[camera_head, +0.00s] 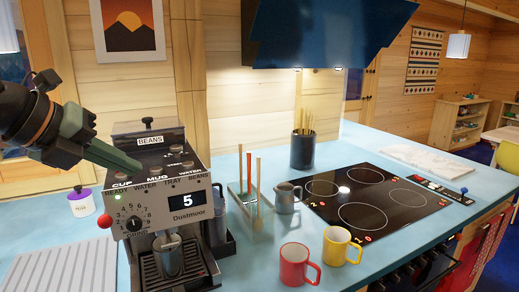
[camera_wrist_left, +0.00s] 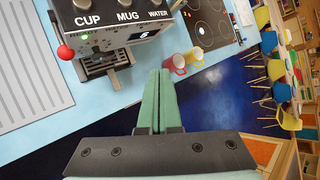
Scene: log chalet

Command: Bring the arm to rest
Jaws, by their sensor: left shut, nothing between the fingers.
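My left arm comes in from the upper left in the head view. Its green-fingered gripper (camera_head: 138,167) is in front of the top of the coffee machine (camera_head: 190,215) in this view; whether it touches cannot be told. In the left wrist view the two green fingers (camera_wrist_left: 159,73) lie together, shut with nothing between them. In that view the coffee machine (camera_wrist_left: 112,28) is up and to the left of the fingertips, with blue floor beyond them. My right gripper is not in view.
On the blue counter (camera_head: 262,272) stand a red mug (camera_head: 293,268), a yellow mug (camera_head: 338,247), a grey jug (camera_head: 285,198) and a stirrer rack (camera_head: 250,215). A black hob (camera_head: 362,198) is at the right. A ribbed white board (camera_head: 60,268) lies at the left.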

